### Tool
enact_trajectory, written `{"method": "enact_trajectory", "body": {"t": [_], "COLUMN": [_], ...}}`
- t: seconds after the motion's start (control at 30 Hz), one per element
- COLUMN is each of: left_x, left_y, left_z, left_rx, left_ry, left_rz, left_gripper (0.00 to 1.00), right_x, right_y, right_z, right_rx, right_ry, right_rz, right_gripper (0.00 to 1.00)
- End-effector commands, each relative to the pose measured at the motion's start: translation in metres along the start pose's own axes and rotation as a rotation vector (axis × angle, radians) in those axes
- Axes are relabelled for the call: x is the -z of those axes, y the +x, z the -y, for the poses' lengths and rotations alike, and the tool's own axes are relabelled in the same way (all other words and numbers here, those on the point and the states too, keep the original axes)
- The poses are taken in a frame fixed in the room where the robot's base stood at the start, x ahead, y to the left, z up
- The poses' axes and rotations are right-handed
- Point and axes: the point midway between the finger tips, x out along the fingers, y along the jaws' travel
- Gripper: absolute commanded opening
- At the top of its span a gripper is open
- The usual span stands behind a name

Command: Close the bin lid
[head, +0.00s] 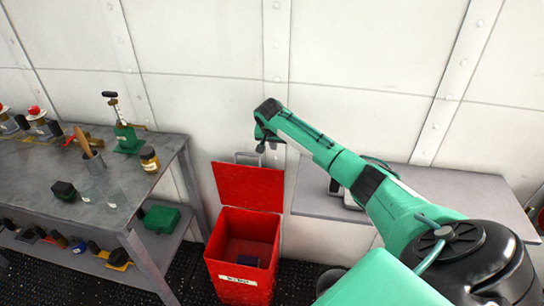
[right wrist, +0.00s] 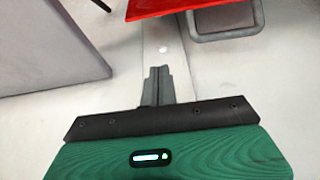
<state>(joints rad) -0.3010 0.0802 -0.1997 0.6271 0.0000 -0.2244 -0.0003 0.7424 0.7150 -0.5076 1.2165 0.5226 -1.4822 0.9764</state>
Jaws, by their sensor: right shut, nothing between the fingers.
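The red bin (head: 241,290) stands on the floor between the workbench and the shelf. Its red lid (head: 247,187) is open, raised upright at the back of the bin near the wall. A grey handle (head: 247,157) sticks up from the lid's upper edge. The lid (right wrist: 170,7) and its handle (right wrist: 228,22) also show at the top of the right wrist view. My right gripper (head: 266,147) is shut and empty, just above the lid near the handle. Its closed fingers (right wrist: 158,85) appear apart from the lid and the handle. My left gripper is out of view.
A grey workbench (head: 115,190) with tools, a jar and a green clamp-like device stands at the left. A grey shelf (head: 315,190) runs along the wall at the right, partly behind my arm. The riveted wall is close behind.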

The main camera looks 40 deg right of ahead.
Motion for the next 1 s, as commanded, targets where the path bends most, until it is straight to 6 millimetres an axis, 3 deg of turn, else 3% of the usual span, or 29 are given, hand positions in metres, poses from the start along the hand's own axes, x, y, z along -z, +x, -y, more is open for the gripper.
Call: {"method": "enact_trajectory", "body": {"t": [0.73,1.0], "left_x": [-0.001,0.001], "left_y": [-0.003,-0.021], "left_z": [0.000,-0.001], "left_rx": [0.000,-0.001], "left_ry": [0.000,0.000], "left_rz": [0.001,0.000], "left_gripper": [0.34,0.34], "right_x": [-0.001,-0.026], "right_y": [0.099,0.087], "right_z": [0.000,-0.001], "right_rx": [-0.002,-0.001], "right_ry": [-0.002,-0.005], "right_rz": [0.001,-0.001], "right_gripper": [0.00,0.00]}}
